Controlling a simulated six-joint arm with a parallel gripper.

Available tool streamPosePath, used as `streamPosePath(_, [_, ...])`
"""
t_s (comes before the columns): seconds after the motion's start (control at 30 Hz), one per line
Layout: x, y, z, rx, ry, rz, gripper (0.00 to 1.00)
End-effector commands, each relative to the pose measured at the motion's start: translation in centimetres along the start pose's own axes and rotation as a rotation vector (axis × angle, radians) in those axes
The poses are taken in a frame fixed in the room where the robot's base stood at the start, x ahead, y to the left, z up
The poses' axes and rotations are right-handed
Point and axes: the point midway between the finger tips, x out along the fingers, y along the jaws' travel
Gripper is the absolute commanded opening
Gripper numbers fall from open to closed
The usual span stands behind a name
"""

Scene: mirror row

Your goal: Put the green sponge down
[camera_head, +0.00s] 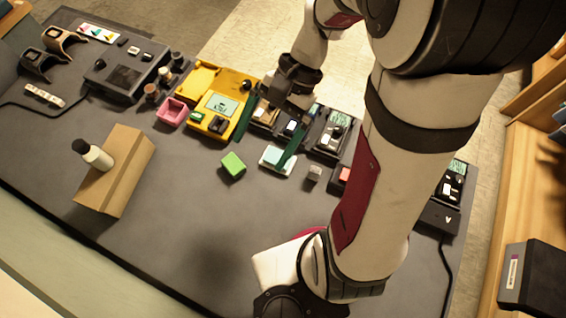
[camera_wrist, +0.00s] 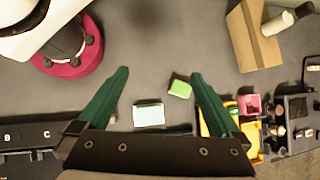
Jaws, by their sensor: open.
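The green sponge (camera_head: 233,165), a bright green block, lies on the grey table in front of the yellow tray, turned at an angle. In the wrist view the sponge (camera_wrist: 180,88) shows between my fingers, closer to the right one, touching neither as far as I can tell. My gripper (camera_head: 268,138) is open and empty, its two dark green fingers wide apart above the table. Both fingers also show in the wrist view, with my gripper (camera_wrist: 159,73) pointing down at the table. Nothing hides the sponge.
A pale blue and white block (camera_head: 276,159) lies right of the sponge, with a small grey cube (camera_head: 314,173) farther right. The yellow tray (camera_head: 203,80) and pink box (camera_head: 172,111) stand behind. A cardboard box (camera_head: 128,180) stands left. The table in front is clear.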

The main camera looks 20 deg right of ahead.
Motion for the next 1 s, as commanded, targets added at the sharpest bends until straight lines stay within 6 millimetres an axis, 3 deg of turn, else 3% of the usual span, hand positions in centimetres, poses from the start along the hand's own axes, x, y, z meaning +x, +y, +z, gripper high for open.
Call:
streamPosePath(0.03, [-0.5,1.1,2.5,-0.090,0.096,0.039,1.00])
streamPosePath(0.1, [-0.7,3.3,5.0,-0.207,0.228,0.093,1.00])
streamPosePath(0.2, [-0.6,5.9,6.7,-0.336,0.378,0.136,1.00])
streamPosePath(0.4, [-0.4,7.9,7.3,-0.430,0.496,0.160,1.00])
streamPosePath(1.0, [-0.4,7.9,7.3,-0.429,0.496,0.159,1.00])
